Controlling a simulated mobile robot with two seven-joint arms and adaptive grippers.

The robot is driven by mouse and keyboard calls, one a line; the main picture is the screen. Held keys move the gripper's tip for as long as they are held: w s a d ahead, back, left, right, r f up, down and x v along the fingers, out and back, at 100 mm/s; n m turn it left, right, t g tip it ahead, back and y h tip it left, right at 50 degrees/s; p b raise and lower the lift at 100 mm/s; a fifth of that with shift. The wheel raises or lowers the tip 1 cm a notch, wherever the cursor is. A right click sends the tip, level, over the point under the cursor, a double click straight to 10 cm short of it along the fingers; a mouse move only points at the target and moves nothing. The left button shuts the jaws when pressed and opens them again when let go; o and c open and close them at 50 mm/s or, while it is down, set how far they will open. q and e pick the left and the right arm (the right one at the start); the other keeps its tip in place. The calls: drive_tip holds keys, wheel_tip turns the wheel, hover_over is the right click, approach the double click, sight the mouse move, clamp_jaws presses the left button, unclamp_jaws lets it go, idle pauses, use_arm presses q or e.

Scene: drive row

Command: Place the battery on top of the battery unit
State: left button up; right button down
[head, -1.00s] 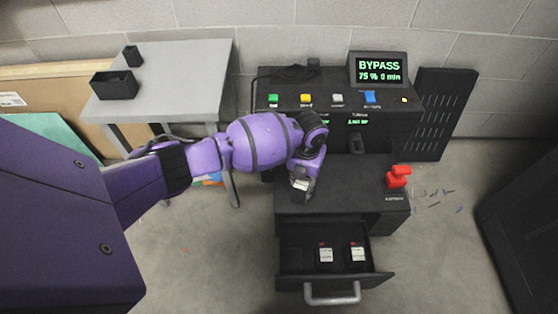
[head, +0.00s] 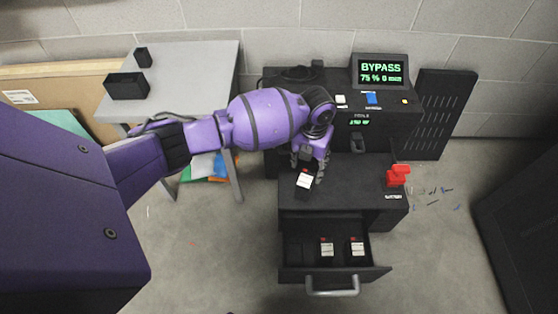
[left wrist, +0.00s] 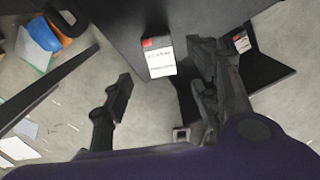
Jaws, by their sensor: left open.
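A black battery with a white label and a red mark (head: 304,181) lies on the black top of the battery unit (head: 350,178), near its left front edge. It also shows in the left wrist view (left wrist: 158,57), between and beyond my fingers. My left gripper (head: 308,167) is open just behind the battery, its fingers spread to either side; in the left wrist view (left wrist: 162,72) it holds nothing. Two similar batteries (head: 326,250) (head: 357,248) stand in the open drawer (head: 292,273) below. My right gripper is not in view.
A red switch handle (head: 397,176) stands at the right of the unit's top. Behind is a black console with buttons and a BYPASS screen (head: 380,70). A grey table (head: 190,80) with black boxes stands at left. The drawer with its handle (head: 333,290) juts forward.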

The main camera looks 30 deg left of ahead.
use_arm(q)
drive_tip(key=shift+w+r+p, duration=0.1)
drive_tip(key=shift+r+p, duration=0.35)
drive_tip(key=shift+r, duration=1.55)
drive_tip(key=shift+d, duration=0.1)
